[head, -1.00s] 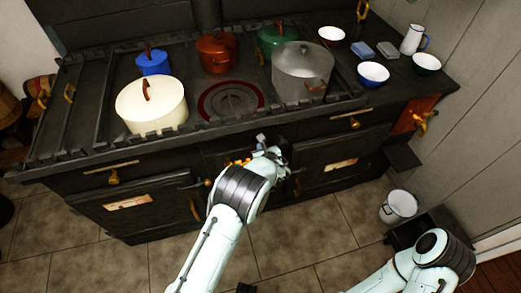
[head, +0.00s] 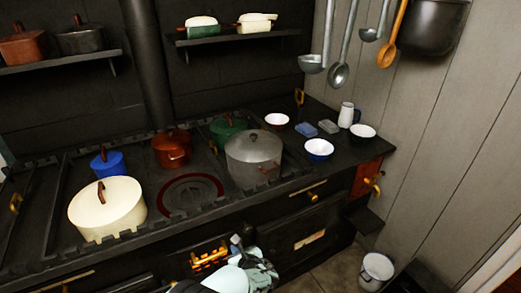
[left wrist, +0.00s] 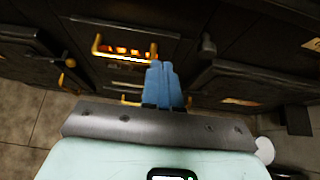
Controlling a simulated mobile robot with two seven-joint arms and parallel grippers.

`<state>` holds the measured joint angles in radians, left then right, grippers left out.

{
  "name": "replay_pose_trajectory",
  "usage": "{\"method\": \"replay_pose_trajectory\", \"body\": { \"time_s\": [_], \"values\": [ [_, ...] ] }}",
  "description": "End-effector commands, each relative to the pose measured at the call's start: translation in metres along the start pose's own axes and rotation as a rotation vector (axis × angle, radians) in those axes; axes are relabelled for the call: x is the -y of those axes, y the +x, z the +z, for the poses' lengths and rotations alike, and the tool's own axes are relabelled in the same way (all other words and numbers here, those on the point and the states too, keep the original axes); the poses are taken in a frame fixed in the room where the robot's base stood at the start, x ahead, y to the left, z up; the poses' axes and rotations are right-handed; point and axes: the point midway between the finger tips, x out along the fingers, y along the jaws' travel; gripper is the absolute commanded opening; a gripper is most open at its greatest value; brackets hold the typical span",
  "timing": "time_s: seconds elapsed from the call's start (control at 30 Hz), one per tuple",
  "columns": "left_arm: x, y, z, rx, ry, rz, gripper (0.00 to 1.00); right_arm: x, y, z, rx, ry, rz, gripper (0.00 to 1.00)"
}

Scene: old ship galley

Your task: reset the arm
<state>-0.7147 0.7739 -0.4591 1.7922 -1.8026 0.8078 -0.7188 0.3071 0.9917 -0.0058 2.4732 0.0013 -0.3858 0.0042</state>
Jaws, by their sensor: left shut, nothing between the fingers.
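My left gripper (head: 237,241) is at the bottom of the head view, in front of the black stove (head: 135,262). In the left wrist view its blue fingers (left wrist: 162,84) are together with nothing between them. They point at the stove front, near the glowing firebox grate (left wrist: 125,50). The firebox also shows in the head view (head: 209,257), just left of the gripper. Whether the fingers touch the stove cannot be told. My right gripper is not in view.
The stove top holds a cream pot (head: 107,212), a blue pot (head: 108,164), a copper pot (head: 172,150), a green pot (head: 227,128) and a grey pot (head: 253,160). Bowls, including a blue one (head: 319,149), stand at the right. A white bucket (head: 376,270) is on the floor. Ladles (head: 339,72) hang on the wall.

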Motion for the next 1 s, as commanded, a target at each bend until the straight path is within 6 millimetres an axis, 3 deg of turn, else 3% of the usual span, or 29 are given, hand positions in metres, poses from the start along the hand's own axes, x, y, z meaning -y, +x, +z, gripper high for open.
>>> {"method": "replay_pose_trajectory", "body": {
  "time_s": [0.07,0.17,0.27,0.37,0.47,0.5,0.63,0.7,0.8,0.9,1.0],
  "values": [
    [-0.004,0.002,-0.005,-0.017,-0.008,0.008,0.0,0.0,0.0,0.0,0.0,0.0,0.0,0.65],
    [-0.019,0.009,-0.03,-0.099,-0.054,0.044,0.0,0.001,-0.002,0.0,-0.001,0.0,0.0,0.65],
    [-0.051,0.015,-0.079,-0.26,-0.166,0.127,0.0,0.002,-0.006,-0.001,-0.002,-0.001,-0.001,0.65],
    [-0.09,0.01,-0.143,-0.469,-0.35,0.257,0.0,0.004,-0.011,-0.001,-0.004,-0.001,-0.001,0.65],
    [-0.127,-0.011,-0.208,-0.676,-0.595,0.429,0.0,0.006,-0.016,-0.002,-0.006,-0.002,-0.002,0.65],
    [-0.139,-0.024,-0.233,-0.755,-0.713,0.513,0.0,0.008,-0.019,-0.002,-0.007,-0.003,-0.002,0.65],
    [-0.167,-0.079,-0.301,-0.951,-1.2,0.862,0.0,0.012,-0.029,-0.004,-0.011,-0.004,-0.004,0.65],
    [-0.174,-0.105,-0.322,-0.981,-1.483,1.063,0.0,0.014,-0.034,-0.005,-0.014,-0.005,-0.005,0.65],
    [-0.18,-0.131,-0.337,-0.924,-1.86,1.333,0.0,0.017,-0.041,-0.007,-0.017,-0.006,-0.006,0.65],
    [-0.19,-0.144,-0.344,-0.783,-2.161,1.545,0.0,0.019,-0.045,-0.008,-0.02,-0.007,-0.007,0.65],
    [-0.2,-0.151,-0.346,-0.632,-2.356,1.68,0.0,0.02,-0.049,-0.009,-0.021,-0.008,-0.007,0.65]
  ]
}}
